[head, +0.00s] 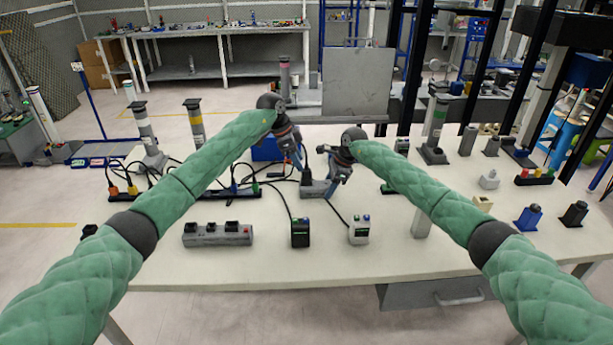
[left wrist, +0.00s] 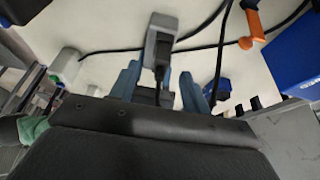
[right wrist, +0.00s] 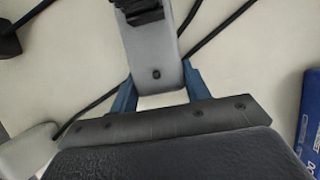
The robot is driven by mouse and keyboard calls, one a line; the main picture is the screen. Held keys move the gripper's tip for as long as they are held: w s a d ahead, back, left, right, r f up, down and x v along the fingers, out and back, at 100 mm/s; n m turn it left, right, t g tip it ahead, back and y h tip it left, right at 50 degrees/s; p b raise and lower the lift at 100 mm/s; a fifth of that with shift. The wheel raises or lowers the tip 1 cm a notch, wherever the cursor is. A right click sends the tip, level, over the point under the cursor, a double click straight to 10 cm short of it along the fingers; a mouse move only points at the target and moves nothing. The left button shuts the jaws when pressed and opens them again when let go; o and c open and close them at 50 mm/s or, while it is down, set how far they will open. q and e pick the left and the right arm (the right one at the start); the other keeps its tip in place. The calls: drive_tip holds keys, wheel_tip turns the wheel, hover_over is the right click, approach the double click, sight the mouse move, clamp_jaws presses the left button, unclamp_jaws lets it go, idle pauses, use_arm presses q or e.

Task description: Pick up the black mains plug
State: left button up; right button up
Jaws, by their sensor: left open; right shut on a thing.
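The black mains plug (left wrist: 160,72) sits at the end of a grey socket block (left wrist: 161,35) in the left wrist view. A black cable trails from it. My left gripper (left wrist: 160,82) is open, with one finger on each side of the plug; contact is not clear. My right gripper (right wrist: 158,78) is shut on the grey block (right wrist: 150,48), and the plug's black ribbed body (right wrist: 142,13) shows at the block's far end. In the head view both my left gripper (head: 299,163) and my right gripper (head: 333,179) are at this block (head: 315,189), partly hiding the plug.
Black cables cross the table (head: 260,268) around the block. A power strip (head: 217,234), a black adapter (head: 300,232) and a white adapter (head: 359,229) stand in front. A blue box (head: 267,149) is behind my left gripper. The front edge is clear.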

sight(307, 169)
use_arm(q)
drive_tip(key=x, duration=0.5)
drive_tip(key=shift+w+d+r, duration=0.15)
drive_tip(key=shift+d, duration=0.2)
drive_tip(key=shift+d+f, duration=0.15)
drive_tip(key=shift+f, duration=0.35)
clamp_jaws()
wheel_tip(307, 169, up, 10)
use_arm(e)
drive_tip(key=o, duration=1.2)
